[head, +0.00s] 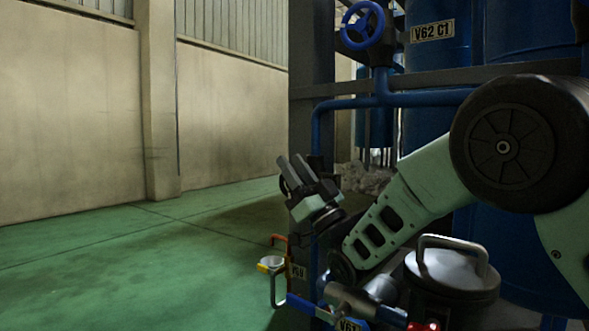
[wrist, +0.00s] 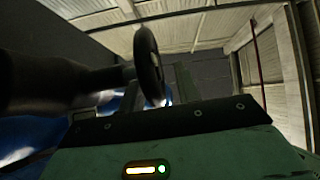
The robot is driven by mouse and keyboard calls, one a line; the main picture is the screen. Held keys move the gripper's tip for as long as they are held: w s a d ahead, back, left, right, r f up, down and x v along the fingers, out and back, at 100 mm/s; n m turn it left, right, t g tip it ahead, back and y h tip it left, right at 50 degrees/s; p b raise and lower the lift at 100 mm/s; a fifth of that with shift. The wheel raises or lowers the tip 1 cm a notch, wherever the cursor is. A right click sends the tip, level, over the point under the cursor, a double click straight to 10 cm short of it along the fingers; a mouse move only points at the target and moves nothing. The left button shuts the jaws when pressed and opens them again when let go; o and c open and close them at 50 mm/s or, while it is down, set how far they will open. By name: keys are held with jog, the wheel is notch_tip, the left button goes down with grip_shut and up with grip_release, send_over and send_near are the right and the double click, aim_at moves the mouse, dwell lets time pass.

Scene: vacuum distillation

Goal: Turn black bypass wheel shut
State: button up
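A black wheel (wrist: 149,66) shows nearly edge-on in the wrist view, on a dark stem coming from the left. I take it to be the bypass wheel. Its lower rim overlaps the area of my gripper's fingers; I cannot tell whether they touch. In the head view I cannot make out a black valve wheel. My gripper (head: 292,170) is near the middle of the head view, its two grey fingers pointing up with a small gap between them. Nothing is seen held in it.
A blue wheel (head: 362,26) sits on blue piping (head: 380,85) before a blue tank (head: 435,60) marked V62 C1. Green floor (head: 120,260) at left is clear.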

aim_at(295, 169)
notch_tip(295, 169, up, 10)
jog(key=p, duration=0.5)
jog(key=shift+p, duration=0.4)
jog(key=shift+w+d+r, duration=0.1)
jog(key=s+d+r, duration=0.7)
jog(key=d+r, duration=0.1)
jog(key=shift+s, duration=0.2)
dwell(1.0)
jog(key=shift+d+f+b, duration=0.1)
jog(key=shift+b, duration=0.45)
